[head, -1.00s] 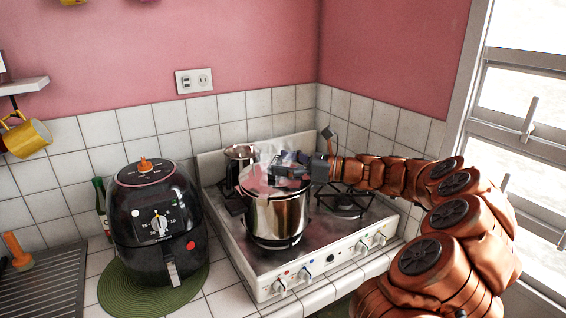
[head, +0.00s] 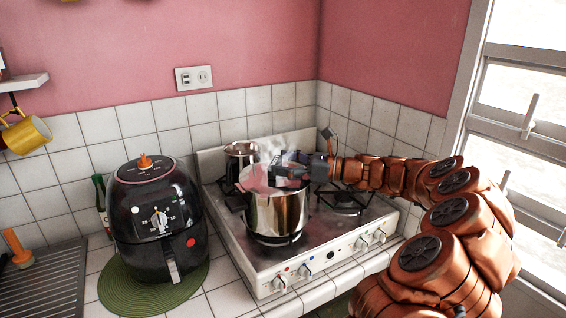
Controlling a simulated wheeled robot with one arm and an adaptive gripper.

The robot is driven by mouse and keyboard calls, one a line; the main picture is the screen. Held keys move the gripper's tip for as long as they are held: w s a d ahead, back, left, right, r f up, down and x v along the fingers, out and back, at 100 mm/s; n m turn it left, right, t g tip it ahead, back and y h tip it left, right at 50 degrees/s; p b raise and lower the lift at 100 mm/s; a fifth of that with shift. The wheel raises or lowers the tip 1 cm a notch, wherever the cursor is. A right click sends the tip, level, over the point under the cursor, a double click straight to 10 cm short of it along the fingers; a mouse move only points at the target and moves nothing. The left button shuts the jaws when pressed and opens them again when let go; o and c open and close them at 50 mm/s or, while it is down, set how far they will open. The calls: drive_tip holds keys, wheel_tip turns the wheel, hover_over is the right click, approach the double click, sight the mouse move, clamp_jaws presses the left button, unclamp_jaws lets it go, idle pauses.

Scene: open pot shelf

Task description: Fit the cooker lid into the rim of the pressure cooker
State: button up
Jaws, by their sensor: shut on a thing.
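The pressure cooker (head: 275,216) is a shiny steel pot standing upright on the front left part of the stove. The cooker lid (head: 258,181) is reflective and looks pinkish. It is at the cooker's mouth, partly covered by my gripper. My gripper (head: 285,168) reaches in from the right, above the cooker's top, and is shut on the lid. The fingertips and the lid's handle are hard to make out. I cannot tell whether the lid sits level inside the rim or is tilted.
The white stove (head: 335,245) has a smaller steel pot (head: 240,160) at the back left and a free burner (head: 345,200) on the right. A black air fryer (head: 155,215) stands on a green mat (head: 120,292) to the left. Tiled walls close off the back.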

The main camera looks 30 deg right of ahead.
drive_tip(key=o, duration=1.4)
drive_tip(key=v, duration=1.2)
drive_tip(key=shift+a, duration=0.15)
